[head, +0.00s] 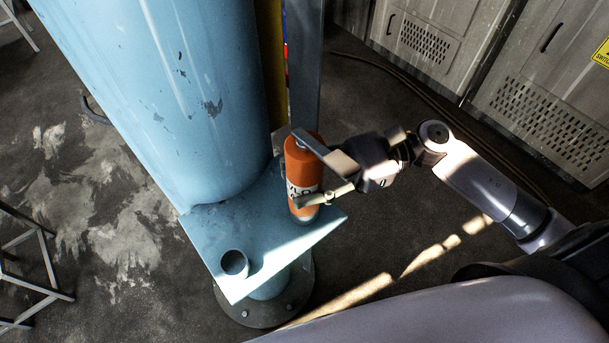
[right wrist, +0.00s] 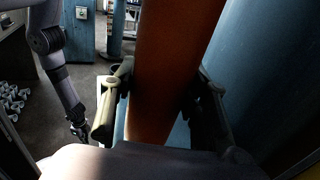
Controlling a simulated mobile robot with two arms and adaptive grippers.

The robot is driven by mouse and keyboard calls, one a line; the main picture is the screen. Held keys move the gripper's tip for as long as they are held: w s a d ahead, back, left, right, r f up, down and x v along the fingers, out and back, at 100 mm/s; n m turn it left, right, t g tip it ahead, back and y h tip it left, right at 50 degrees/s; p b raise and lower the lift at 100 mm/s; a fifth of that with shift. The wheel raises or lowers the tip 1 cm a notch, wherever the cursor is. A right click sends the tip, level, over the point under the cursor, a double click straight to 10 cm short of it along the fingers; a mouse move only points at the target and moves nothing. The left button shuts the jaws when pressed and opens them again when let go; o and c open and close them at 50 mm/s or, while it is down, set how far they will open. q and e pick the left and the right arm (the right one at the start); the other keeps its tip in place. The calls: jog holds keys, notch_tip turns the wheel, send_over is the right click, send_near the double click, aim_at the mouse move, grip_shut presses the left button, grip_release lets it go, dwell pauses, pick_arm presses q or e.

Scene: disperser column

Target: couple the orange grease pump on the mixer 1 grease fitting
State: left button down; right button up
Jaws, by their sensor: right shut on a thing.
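The orange grease pump (head: 302,162) is an upright orange cylinder with a white band and dark lettering. It is at the right part of the light-blue shelf (head: 275,245) by the blue column. My right gripper (head: 308,170) is shut on its body from the right, one finger on each side. The pump also fills the middle of the right wrist view (right wrist: 172,70). I cannot tell whether its grey base touches the shelf. No grease fitting can be made out for sure. My left gripper (right wrist: 78,130) shows small and dark in the right wrist view; its jaws are unclear.
Grey cabinets (head: 425,45) stand at the back right. A metal frame (head: 30,265) is at the left.

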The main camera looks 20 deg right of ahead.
jog(key=shift+f+b, duration=0.4)
jog(key=shift+b, duration=0.3)
dwell(0.9)
jog(key=o, duration=1.3)
jog(key=shift+o, duration=0.2)
